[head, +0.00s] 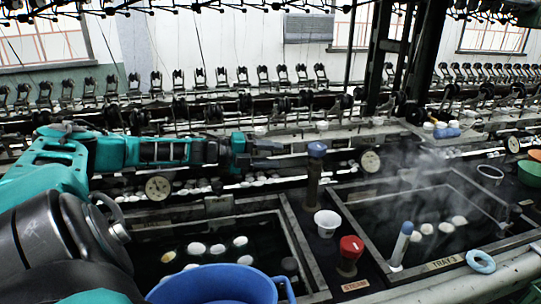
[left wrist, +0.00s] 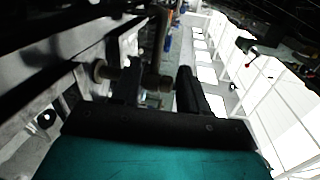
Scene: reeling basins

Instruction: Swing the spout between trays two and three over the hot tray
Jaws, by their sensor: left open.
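A brown post with a blue cap (head: 317,150) stands on the divider between the two trays; I take it to be the spout's post, but I cannot make out which way a spout points. The right tray (head: 365,237), labelled TRAY 3, steams and holds dark water with several white cocoons (head: 443,228). The left tray (head: 292,238) also holds several cocoons (head: 217,249); its label is unreadable. My left gripper (head: 280,153) is open, left of the blue cap and apart from it. Its two fingers (left wrist: 158,88) show apart in the left wrist view. My right gripper is out of view.
A red STEAM knob (head: 350,246) and a white cup (head: 327,222) stand on the divider. A blue basin (head: 215,286) is at the front. A blue-topped stick (head: 402,243) leans at tray three. Dials and reeling machinery line the back.

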